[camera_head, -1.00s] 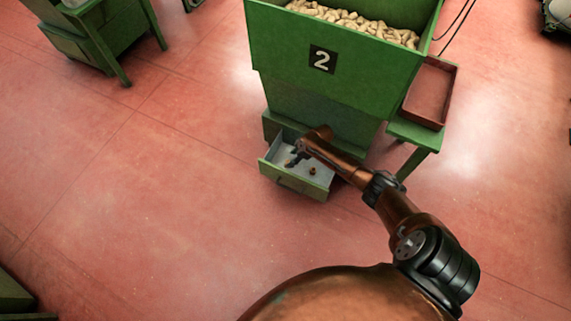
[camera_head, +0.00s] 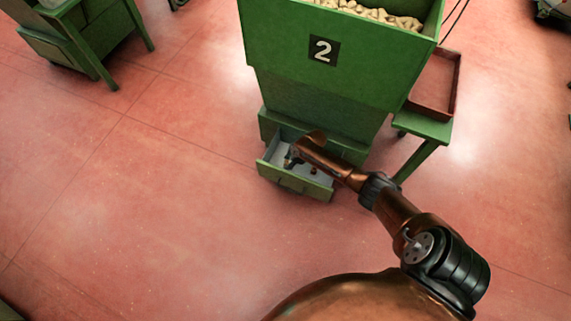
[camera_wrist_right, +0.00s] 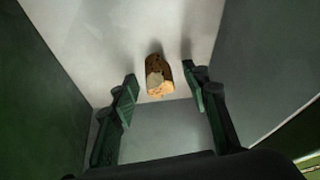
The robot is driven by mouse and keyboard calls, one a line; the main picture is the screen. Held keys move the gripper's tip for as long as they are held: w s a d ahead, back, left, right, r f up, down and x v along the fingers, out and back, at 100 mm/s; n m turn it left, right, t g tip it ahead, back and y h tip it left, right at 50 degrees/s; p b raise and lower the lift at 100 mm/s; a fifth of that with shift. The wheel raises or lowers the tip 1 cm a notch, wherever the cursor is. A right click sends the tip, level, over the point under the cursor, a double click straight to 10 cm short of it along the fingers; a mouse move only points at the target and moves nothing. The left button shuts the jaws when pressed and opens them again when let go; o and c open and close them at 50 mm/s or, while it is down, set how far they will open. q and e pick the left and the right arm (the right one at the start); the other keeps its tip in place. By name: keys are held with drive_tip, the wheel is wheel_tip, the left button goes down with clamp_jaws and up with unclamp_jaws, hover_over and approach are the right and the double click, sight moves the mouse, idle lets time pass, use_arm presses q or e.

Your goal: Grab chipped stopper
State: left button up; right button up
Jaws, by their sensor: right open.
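A brown cork stopper with a pale patch on its end (camera_wrist_right: 158,78) lies on the light floor of the open drawer (camera_head: 312,187). In the right wrist view it sits between and slightly beyond the two fingertips, apart from both. The pale patch looks like a chip. My right gripper (camera_wrist_right: 161,90) is open around empty space, reaching down into the drawer. My left gripper is not in view.
The drawer's grey side walls (camera_wrist_right: 262,60) stand close on both sides of the gripper. The green machine marked 2 (camera_head: 330,80) rises behind the drawer, with pale corks (camera_head: 370,12) in its top bin. A reddish tray (camera_head: 436,85) sits on a green stand at right. Open floor lies left.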

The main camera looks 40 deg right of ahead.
drive_tip(key=c, duration=0.8)
drive_tip(key=shift+r, duration=0.1)
drive_tip(key=shift+c, duration=0.2)
